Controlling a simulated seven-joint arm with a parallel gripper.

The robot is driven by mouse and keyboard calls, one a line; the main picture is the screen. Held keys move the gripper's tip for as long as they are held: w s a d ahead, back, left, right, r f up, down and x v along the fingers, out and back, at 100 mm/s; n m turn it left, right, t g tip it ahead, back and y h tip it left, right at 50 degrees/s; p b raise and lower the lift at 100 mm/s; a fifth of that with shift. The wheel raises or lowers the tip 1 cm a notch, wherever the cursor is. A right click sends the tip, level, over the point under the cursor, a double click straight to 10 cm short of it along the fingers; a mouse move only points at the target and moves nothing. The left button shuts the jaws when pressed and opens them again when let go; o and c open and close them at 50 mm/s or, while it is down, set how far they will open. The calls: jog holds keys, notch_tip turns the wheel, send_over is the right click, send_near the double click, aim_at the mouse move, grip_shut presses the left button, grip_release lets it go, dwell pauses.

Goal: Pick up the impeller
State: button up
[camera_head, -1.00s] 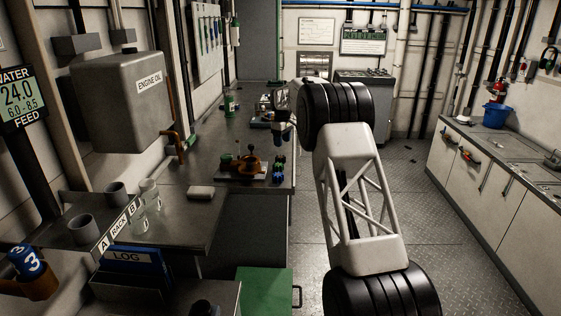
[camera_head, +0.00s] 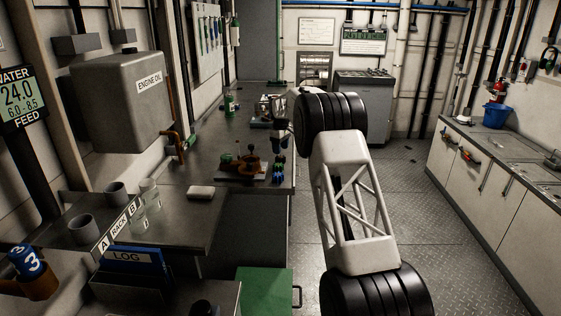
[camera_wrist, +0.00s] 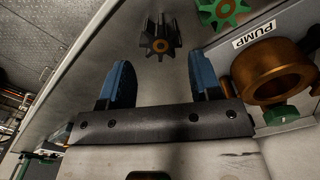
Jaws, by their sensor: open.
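A dark toothed impeller (camera_wrist: 160,38) with an orange-brown hub stands out in the wrist view, over the grey bench top just beyond my fingertips. A green toothed wheel (camera_wrist: 224,11) with an orange hub is to its right, cut by the top edge. My gripper (camera_wrist: 160,75) is open, with its two blue fingers apart and nothing between them. The impeller lies ahead of the gap. In the head view my gripper (camera_head: 283,140) is over the bench's right edge, partly behind my arm; I cannot pick out the dark impeller there.
A brass pump housing (camera_wrist: 273,75) sits on the plate marked PUMP, close right of my fingers; it is also in the head view (camera_head: 249,164). Small blue parts (camera_head: 278,177) stand beside it. The bench edge runs left of my gripper in the wrist view, with floor beyond.

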aim_at(280, 157)
jog(key=shift+f, duration=0.1)
jog(key=shift+f, duration=2.55)
jog(key=c, duration=0.6)
jog(key=shift+r, duration=0.1)
jog(key=shift+r, duration=1.6)
jog(key=shift+s+r, duration=0.1)
jog(key=shift+s, duration=0.05)
jog(key=shift+s+d+r, duration=0.25)
jog(key=shift+s+d, duration=0.25)
jog(key=shift+s, duration=2.05)
jog(key=shift+s+d+r, duration=0.2)
jog(key=shift+s+d, duration=0.35)
jog(key=shift+s, duration=2.05)
jog(key=shift+s+d+r, duration=0.25)
jog(key=shift+s+d, duration=0.25)
jog(key=shift+s, duration=2.05)
